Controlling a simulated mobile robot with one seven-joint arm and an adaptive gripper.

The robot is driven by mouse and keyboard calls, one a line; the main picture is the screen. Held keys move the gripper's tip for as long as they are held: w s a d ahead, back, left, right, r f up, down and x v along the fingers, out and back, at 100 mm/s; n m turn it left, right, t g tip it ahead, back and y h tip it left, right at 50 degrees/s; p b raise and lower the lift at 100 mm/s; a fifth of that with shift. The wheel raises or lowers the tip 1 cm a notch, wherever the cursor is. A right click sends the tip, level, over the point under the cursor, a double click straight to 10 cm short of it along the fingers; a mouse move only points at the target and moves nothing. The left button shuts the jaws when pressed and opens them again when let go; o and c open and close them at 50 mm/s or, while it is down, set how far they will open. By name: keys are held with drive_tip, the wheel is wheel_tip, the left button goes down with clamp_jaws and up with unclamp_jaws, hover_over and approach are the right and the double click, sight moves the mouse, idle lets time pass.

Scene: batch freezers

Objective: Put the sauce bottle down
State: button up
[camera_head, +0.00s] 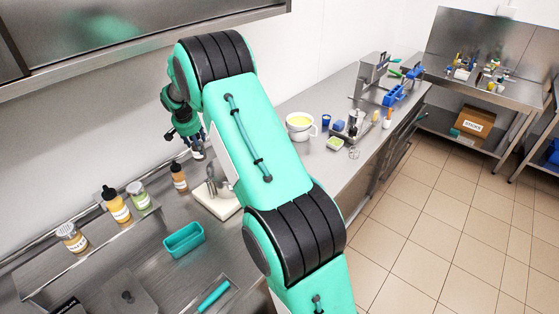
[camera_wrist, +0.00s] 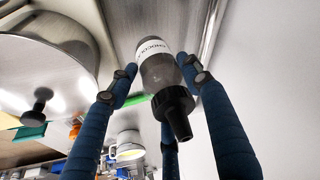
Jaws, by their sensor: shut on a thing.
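My gripper (camera_head: 187,133) is at the end of my arm, near the wall above the left counter. It is shut on a sauce bottle (camera_wrist: 158,70) with a black nozzle cap and a white label that seems to read "CHOCO". In the wrist view, the blue fingers of my gripper (camera_wrist: 157,76) stand on both sides of the bottle, with a third finger behind. In the head view, the bottle is mostly hidden by the fingers. Whether its base touches anything cannot be seen.
A brown bottle (camera_head: 179,177) stands just below my gripper. A white block with utensils (camera_head: 223,204) and a teal tray (camera_head: 184,241) are nearby.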

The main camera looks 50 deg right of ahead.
sight(204, 158)
drive_tip(key=shift+w+d+m, duration=0.2)
drive_tip(key=shift+w+d, duration=0.1)
drive_tip(key=shift+d, duration=0.3)
drive_tip(key=shift+w+d+m, duration=0.2)
drive_tip(key=shift+w+d, duration=0.05)
drive_tip(key=shift+d, duration=0.3)
drive_tip(key=shift+f+b, duration=0.3)
drive_tip(key=shift+f, duration=2.15)
drive_tip(key=shift+f, duration=2.5)
drive_tip(key=shift+f+b, duration=0.1)
drive_tip(key=shift+b, duration=0.25)
drive_tip(key=o, duration=1.5)
drive_tip(key=shift+o, duration=0.2)
